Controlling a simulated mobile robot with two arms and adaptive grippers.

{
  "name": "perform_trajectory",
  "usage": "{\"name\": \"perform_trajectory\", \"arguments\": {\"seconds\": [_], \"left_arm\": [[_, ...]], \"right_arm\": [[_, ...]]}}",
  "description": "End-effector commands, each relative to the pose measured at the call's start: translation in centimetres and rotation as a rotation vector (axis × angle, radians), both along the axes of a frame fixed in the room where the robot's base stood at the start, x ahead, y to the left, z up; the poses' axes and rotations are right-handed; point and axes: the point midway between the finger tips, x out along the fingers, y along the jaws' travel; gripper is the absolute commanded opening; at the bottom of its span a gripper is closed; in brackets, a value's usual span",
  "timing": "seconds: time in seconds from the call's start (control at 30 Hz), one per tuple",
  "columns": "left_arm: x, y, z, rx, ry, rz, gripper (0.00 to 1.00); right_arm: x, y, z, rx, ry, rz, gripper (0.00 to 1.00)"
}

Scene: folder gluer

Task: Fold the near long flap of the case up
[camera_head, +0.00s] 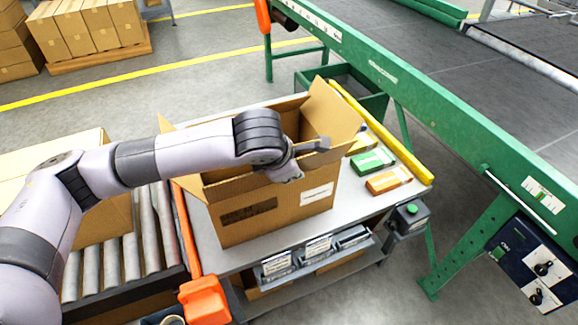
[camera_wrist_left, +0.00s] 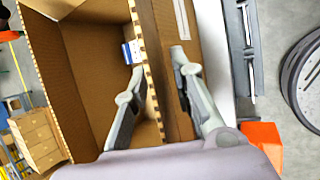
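The open cardboard case (camera_head: 285,220) stands on the grey table, with dark print and a white label on its near face. Its right end flap (camera_head: 336,108) slants up and outward. The near long flap (camera_head: 235,187) shows as a band along the near top edge, partly hidden by my left arm. My left gripper (camera_head: 300,163) is at the near side's top, toward its right end. In the left wrist view its fingers (camera_wrist_left: 158,64) are apart, one on the inner side of the corrugated edge (camera_wrist_left: 149,80) and one outside. My right gripper is not in view.
Small green (camera_head: 372,160) and orange (camera_head: 388,180) cartons lie right of the case. A roller conveyor (camera_head: 130,255) with another carton is at left, with an orange part (camera_head: 204,298) at the table's corner. A green-framed machine (camera_head: 450,120) stands at right.

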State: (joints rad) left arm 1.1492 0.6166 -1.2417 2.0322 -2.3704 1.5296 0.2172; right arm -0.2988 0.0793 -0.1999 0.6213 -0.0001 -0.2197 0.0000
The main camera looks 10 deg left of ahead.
Motion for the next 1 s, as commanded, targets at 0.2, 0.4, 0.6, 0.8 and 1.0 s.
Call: {"name": "perform_trajectory", "arguments": {"seconds": [0.2, 0.4, 0.6, 0.8, 1.0], "left_arm": [[0.0, 0.0, 0.1, -0.001, -0.001, 0.0, 0.23], [-1.1, 0.2, 1.9, -0.004, -0.004, -0.001, 0.23], [-3.4, 0.6, 5.5, -0.002, -0.005, -0.003, 0.23], [-5.4, 0.9, 8.6, -0.002, -0.004, -0.002, 0.23], [-6.4, 1.1, 9.9, 0.0, -0.001, 0.0, 0.23]], "right_arm": [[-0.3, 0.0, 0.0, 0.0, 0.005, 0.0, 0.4], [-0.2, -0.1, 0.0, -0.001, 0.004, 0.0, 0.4], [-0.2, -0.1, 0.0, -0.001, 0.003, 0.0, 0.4], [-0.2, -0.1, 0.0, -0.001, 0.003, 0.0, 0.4], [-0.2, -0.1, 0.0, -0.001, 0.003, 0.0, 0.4]]}}
